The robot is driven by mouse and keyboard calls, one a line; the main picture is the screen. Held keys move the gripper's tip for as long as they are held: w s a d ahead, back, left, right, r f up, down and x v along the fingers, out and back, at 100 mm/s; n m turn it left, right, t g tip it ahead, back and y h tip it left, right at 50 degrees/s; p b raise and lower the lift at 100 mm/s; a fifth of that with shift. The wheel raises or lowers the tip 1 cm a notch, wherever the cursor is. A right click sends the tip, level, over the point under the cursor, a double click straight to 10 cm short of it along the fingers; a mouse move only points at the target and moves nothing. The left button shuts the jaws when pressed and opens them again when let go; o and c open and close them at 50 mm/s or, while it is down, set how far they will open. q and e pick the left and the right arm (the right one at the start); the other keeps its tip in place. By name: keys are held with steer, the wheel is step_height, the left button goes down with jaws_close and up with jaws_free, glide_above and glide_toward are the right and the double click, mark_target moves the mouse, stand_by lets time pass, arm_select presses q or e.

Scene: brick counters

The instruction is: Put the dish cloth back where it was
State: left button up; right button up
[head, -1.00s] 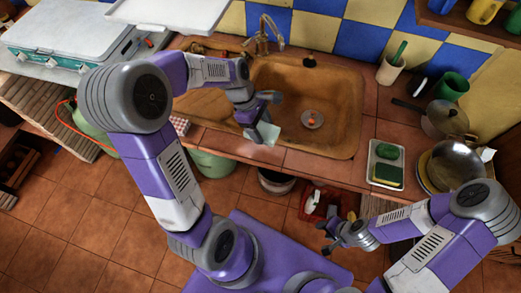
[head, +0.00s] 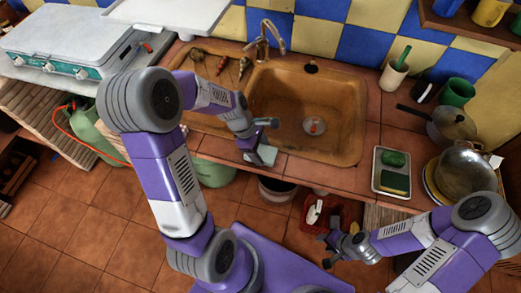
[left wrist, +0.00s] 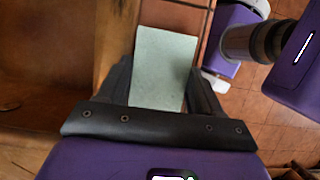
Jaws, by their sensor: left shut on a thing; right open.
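The dish cloth is a pale green-blue flat piece (head: 266,156) at the front edge of the sink counter. My left gripper (head: 257,148) is shut on it. In the left wrist view the cloth (left wrist: 160,68) lies between the two dark fingers and sticks out past them. The sink is to its left and the tiled floor to its right there. Whether the cloth touches the counter edge I cannot tell. My right gripper (head: 330,249) is open and empty, low in front of the counter.
The brown sink basin (head: 335,145) lies behind my left gripper. A tray (head: 377,183) with a green sponge and a scourer stands right of it. Pans (head: 463,172) are at the far right. A red crate (head: 345,212) and a dark bucket (head: 277,190) stand below the counter.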

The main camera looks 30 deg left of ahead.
arm_select(q)
steer(key=shift+f, duration=0.1)
steer(key=o, duration=0.9)
steer(key=shift+o, duration=0.2)
steer(key=shift+r, duration=0.4)
steer(key=p+v, duration=0.3)
steer(key=v, duration=0.8)
steer(key=shift+a+r+p, duration=0.2)
steer(key=shift+r+p, duration=0.05)
steer(key=shift+p, duration=0.05)
steer(key=shift+s, duration=0.15)
